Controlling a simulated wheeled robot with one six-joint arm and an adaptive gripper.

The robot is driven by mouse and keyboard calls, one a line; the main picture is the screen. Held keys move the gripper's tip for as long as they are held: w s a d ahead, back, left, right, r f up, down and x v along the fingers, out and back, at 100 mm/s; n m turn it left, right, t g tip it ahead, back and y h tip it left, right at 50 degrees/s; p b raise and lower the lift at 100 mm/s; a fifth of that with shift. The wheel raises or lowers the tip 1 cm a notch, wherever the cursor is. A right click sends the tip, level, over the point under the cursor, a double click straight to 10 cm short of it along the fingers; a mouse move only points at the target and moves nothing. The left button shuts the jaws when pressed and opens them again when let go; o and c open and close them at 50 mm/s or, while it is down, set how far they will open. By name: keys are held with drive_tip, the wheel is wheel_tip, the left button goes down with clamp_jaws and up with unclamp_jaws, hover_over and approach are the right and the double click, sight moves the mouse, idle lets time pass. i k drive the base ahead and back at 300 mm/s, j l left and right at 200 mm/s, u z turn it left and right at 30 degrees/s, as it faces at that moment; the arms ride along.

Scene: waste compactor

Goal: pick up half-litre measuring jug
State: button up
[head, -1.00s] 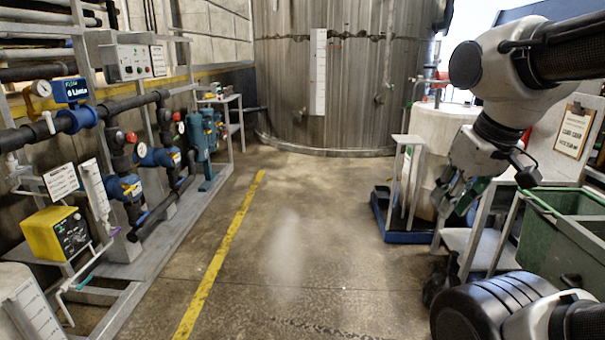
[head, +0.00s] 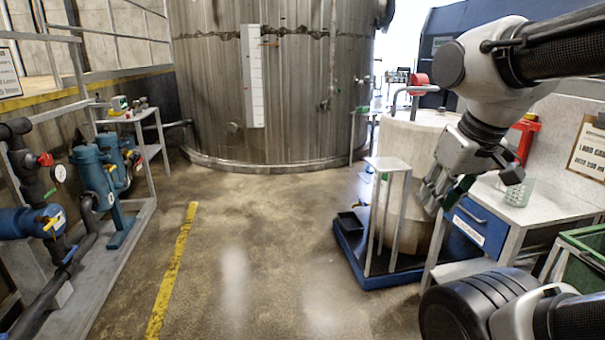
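I cannot identify the half-litre measuring jug for certain. A clear, ribbed vessel (head: 518,191) stands upright on the white bench at the right; it may be the jug, but its markings are too small to read. My gripper (head: 437,200) hangs pointing down to the left of that bench, in front of the pale round drum. It is well apart from the clear vessel, and nothing shows in it. The spacing of its fingers is unclear at this size.
The white bench (head: 545,200) has a blue drawer (head: 480,228). A pale drum (head: 410,150) and a grey stand (head: 388,170) are on a blue pallet (head: 375,273). A green bin (head: 585,262) is at lower right. The middle floor is clear; pumps (head: 95,185) line the left.

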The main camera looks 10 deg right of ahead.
sight(519, 195)
drive_tip(key=i+j+z, duration=0.1)
drive_tip(key=i+z, duration=0.3)
drive_tip(key=i+j+z, duration=0.35)
drive_tip(key=i, duration=0.25)
drive_tip(key=i+j+z, duration=1.05)
drive_tip(key=j+z, duration=0.25)
drive_tip(key=j, duration=0.2)
drive_tip(key=i+j+z, duration=0.15)
drive_tip(key=j+z, duration=0.15)
drive_tip(key=j, duration=0.15)
drive_tip(key=i+j+z, duration=0.1)
drive_tip(key=j+z, duration=0.15)
drive_tip(key=j, duration=0.15)
